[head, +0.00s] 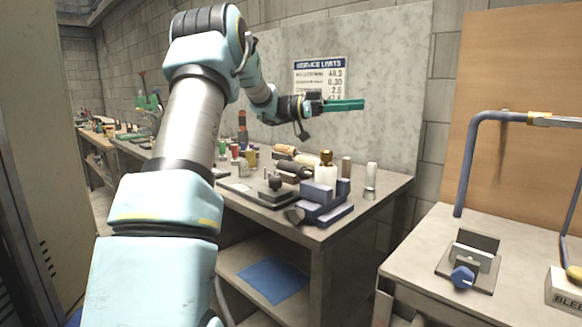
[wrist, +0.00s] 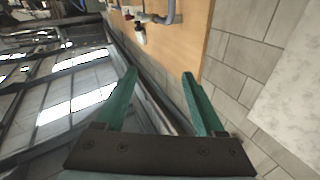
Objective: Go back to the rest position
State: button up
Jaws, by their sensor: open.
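My gripper (head: 345,104) is raised in the air above the workbench in the head view, its green fingers pointing right. In the wrist view my gripper (wrist: 160,85) shows two green fingers spread apart with nothing between them. The arm reaches up from the bottom left of the head view and bends over at the top. The gripper touches nothing that I can see.
A workbench (head: 388,186) below holds bottles, cylinders and a blue-grey vise (head: 322,200). A grey wall panel (head: 395,60) with a sign (head: 320,78) stands behind. At right, a second table (head: 415,245) carries a bent blue pipe (head: 470,150) and a small clamp (head: 470,262).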

jog(key=w+a+f+n+t+y+p, duration=0.15)
jog(key=w+a+n+t+y, duration=0.3)
jog(key=w+n+t, duration=0.95)
jog(key=s+a+f+n+t+y+p, duration=0.2)
jog(key=s+a+f+t+y, duration=0.35)
jog(key=a, duration=0.35)
jog(key=s+a+f+n+g+y, duration=0.2)
jog(key=s+a+f+g+y, duration=0.15)
jog(key=s+a+f, duration=0.35)
jog(key=s+a+f+n+g+y, duration=0.35)
jog(key=s+a+f, duration=0.2)
jog(key=s, duration=0.35)
jog(key=s+f+g, duration=0.2)
jog(key=s, duration=0.5)
jog(key=s+a+f+g+p, duration=0.1)
jog(key=s+f+g, duration=0.1)
jog(key=s, duration=0.6)
jog(key=shift+s+a+n+y, duration=0.15)
jog(key=shift+s+n+y, duration=0.05)
jog(key=shift+n+y, duration=0.15)
jog(key=shift+g, duration=0.25)
